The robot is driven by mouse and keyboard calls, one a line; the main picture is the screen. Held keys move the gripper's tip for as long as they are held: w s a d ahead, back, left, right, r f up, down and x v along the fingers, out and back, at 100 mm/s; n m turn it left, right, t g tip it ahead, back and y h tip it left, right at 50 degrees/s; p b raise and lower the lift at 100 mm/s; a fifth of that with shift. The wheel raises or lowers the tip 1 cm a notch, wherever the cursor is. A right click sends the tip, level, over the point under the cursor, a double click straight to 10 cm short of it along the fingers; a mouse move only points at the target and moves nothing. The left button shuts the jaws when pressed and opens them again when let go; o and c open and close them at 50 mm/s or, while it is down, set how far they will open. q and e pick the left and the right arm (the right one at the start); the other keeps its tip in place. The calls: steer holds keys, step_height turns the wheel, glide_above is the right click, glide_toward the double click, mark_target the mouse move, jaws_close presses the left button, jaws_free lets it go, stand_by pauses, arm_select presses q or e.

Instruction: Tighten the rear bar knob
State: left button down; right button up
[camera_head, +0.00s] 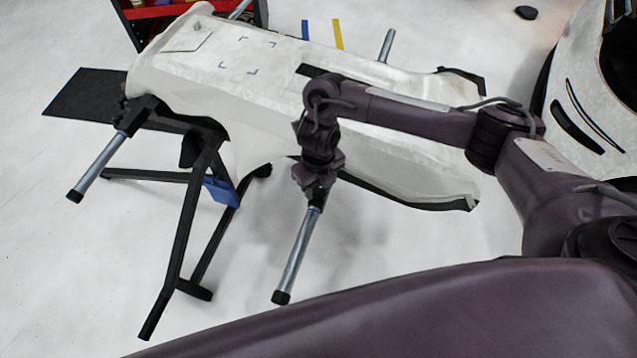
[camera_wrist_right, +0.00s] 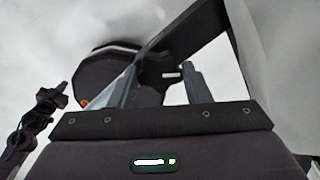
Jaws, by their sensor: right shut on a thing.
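A white bumper-like panel lies on a black folding stand (camera_head: 190,210). A grey bar with a black end cap, the rear bar (camera_head: 296,255), sticks out below the panel's near side. My right gripper (camera_head: 318,190) is at the upper end of this bar, under the panel's edge. It is shut on the rear bar knob, which the gripper hides in the head view. In the right wrist view, the two fingers (camera_wrist_right: 163,85) stand apart with dark parts behind and between them; the knob's outline is unclear. My left gripper is not in view.
Another grey bar (camera_head: 98,165) sticks out at the stand's left end. A red cart (camera_head: 160,12) stands at the back left, and a white car body (camera_head: 590,100) at the right.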

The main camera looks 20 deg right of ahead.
steer(key=m+p, duration=0.2)
steer(key=m, duration=0.1)
steer(key=shift+r+m, duration=0.15)
steer(key=shift+m, duration=0.15)
steer(key=m+p, duration=0.2)
steer(key=m, duration=0.1)
steer(key=shift+m, duration=0.4)
steer(key=m+p, duration=0.3)
steer(key=m, duration=0.1)
steer(key=shift+m+p, duration=0.9)
steer(key=shift+m, duration=0.3)
steer(key=o, duration=1)
